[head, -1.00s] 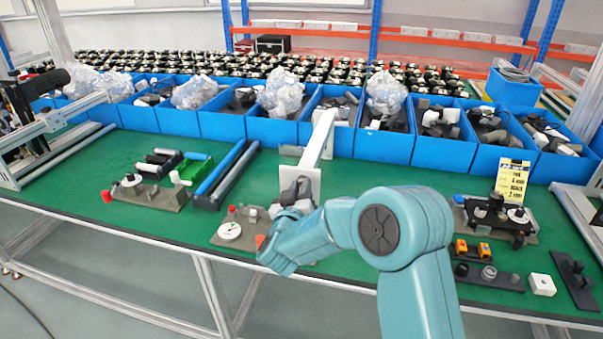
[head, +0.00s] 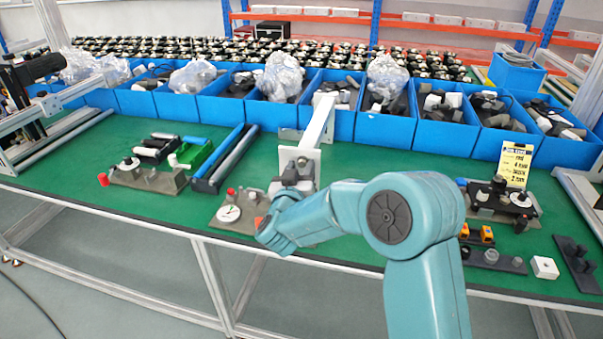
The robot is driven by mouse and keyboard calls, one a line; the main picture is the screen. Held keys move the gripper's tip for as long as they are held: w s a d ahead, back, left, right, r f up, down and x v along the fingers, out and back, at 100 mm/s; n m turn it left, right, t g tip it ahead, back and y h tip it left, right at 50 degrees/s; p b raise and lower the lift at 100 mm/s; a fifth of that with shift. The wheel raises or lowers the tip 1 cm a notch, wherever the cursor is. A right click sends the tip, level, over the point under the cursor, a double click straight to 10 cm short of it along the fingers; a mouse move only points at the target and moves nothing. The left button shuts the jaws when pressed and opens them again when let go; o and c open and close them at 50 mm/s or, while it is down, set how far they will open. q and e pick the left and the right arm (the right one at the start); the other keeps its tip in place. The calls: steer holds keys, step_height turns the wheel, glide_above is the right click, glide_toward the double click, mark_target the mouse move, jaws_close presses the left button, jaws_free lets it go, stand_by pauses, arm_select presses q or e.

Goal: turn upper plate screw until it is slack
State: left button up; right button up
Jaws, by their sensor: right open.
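A pale upright plate (head: 286,153) on a slanted white bar (head: 318,122) stands at the middle of the green bench. A small grey round spot, apparently the upper plate screw (head: 302,161), shows on the plate's face. My right gripper (head: 291,176) is in front of the plate's lower part, just below that screw. It is open, with nothing seen between its fingers; whether it touches the plate I cannot tell. The gripper hides the lower plate. My left gripper is out of view.
A base with a white dial (head: 229,213) and red knob sits left of my gripper. Another fixture (head: 150,178) is farther left. Blue bins (head: 388,130) line the back. A yellow sign (head: 515,163) and small fixtures stand at right.

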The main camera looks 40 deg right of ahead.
steer(key=m+b, duration=0.5)
steer(key=b, duration=0.1)
steer(key=shift+f+m, duration=0.3)
steer(key=shift+m, duration=0.1)
steer(key=shift+r+m+b, duration=0.15)
steer(key=shift+m+b, duration=0.45)
steer(key=shift+b, duration=0.15)
steer(key=shift+r, duration=0.15)
jaws_close()
steer(key=n+p, duration=0.1)
steer(key=p, duration=0.1)
steer(key=n+p, duration=0.2)
steer(key=p, duration=0.1)
steer(key=shift+r, duration=0.25)
steer(key=shift+c, duration=1.1)
jaws_free()
steer(key=shift+f+n, duration=0.25)
steer(key=shift+n, duration=0.25)
steer(key=shift+o, duration=1.1)
